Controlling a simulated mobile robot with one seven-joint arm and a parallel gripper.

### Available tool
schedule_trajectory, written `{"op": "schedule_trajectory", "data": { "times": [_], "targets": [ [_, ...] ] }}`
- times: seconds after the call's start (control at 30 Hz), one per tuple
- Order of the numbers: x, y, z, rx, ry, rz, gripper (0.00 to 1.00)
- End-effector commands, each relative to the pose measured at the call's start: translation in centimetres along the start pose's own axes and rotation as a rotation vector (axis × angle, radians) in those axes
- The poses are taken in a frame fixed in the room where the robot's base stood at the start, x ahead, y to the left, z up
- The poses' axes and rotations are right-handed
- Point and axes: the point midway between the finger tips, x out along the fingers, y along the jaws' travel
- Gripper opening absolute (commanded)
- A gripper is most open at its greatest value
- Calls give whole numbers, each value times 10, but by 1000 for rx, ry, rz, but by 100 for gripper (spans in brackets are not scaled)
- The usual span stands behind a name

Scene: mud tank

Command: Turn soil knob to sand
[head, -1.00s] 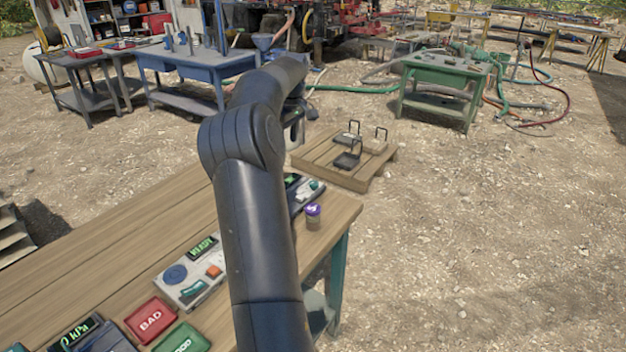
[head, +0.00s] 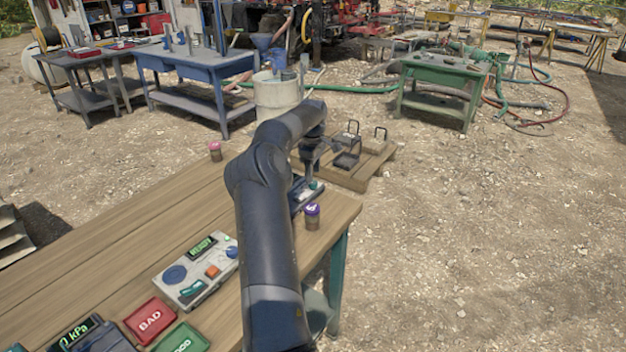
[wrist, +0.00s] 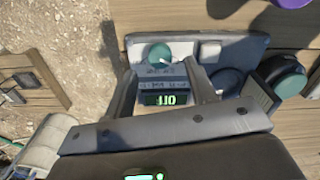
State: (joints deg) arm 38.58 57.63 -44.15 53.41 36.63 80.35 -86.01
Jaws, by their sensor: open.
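A grey instrument box (head: 305,195) sits near the far right corner of the wooden table, partly hidden by my arm. In the wrist view the box (wrist: 230,48) carries a round teal knob (wrist: 157,52), a small label strip and a lit green display (wrist: 160,99). I cannot tell which setting the knob points to. My gripper (wrist: 160,70) is open and empty above the box. Its two fingers stand left and right of the display, with the knob just beyond the tips, and no contact is clear. In the head view my gripper (head: 313,172) is over the box.
A purple-lidded jar (head: 312,215) stands close beside the box, and a pink-lidded jar (head: 215,151) stands at the table's far edge. A READY device (head: 197,270) and a red BAD tray (head: 150,320) lie nearer. A wooden pallet (head: 352,180) is on the ground beyond.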

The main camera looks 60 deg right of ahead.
Motion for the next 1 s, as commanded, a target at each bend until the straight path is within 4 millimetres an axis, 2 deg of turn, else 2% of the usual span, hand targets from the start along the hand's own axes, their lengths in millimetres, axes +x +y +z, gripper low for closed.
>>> {"op": "schedule_trajectory", "data": {
  "times": [0.03, 0.2, 0.6, 1.0],
  "targets": [
    [9, -1, 0, 2, -2, -3, 51],
    [29, 0, 0, 1, -1, -2, 51],
    [35, 0, 0, 1, 0, 1, 50],
    [34, 0, 0, 1, 0, 0, 18]
  ]
}}
